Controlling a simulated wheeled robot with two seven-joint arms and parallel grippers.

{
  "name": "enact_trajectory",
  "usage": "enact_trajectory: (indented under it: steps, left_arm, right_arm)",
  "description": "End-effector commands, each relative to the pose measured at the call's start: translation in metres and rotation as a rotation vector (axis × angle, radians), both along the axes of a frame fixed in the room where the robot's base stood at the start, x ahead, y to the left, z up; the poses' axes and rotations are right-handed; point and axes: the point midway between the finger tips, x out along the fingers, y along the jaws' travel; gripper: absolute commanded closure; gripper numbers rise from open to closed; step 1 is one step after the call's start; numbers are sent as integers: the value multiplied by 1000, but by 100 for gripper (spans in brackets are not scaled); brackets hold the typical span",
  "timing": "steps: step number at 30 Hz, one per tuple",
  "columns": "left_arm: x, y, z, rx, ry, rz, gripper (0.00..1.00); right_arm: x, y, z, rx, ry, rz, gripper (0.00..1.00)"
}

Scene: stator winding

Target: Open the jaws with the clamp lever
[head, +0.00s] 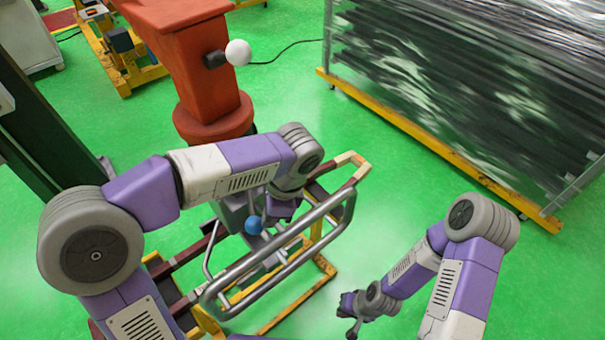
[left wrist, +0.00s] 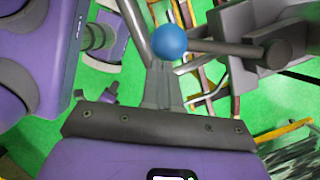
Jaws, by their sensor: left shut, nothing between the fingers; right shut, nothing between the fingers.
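A blue ball knob (head: 253,225) shows beneath my left wrist in the head view. In the left wrist view the blue ball (left wrist: 170,41) sits at the end of a dark lever rod (left wrist: 225,47) that runs right to a grey block (left wrist: 262,35). My left gripper (left wrist: 161,70) is shut and empty, its fingertips close beside the ball; I cannot tell whether they touch it. In the head view my left wrist hides most of the grey block, and I cannot make out the jaws. My right gripper (head: 350,308) is shut and empty, low at the right, apart from the lever.
A bent steel tube rail (head: 285,262) runs in front of the lever. A yellow and dark red frame (head: 325,268) stands below. A red machine column (head: 205,75) with a white ball knob (head: 238,52) stands behind. A rack of dark sheets (head: 470,85) is at right. Green floor lies clear between.

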Motion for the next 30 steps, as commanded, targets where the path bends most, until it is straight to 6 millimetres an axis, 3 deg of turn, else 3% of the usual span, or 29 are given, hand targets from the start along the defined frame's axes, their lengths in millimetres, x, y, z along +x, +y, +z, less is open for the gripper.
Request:
enact_trajectory:
  steps: [14, 21, 30]
  left_arm:
    - [0, -3, 1, 2, 2, 2, 100]
    - [2, -37, 12, 1, 3, 9, 100]
    - [6, -55, 76, -1, -3, 16, 100]
  right_arm:
    - [0, 0, 2, 0, 0, 0, 100]
    - [0, 0, 23, 0, 0, 0, 100]
    - [0, 0, 21, 0, 0, 0, 100]
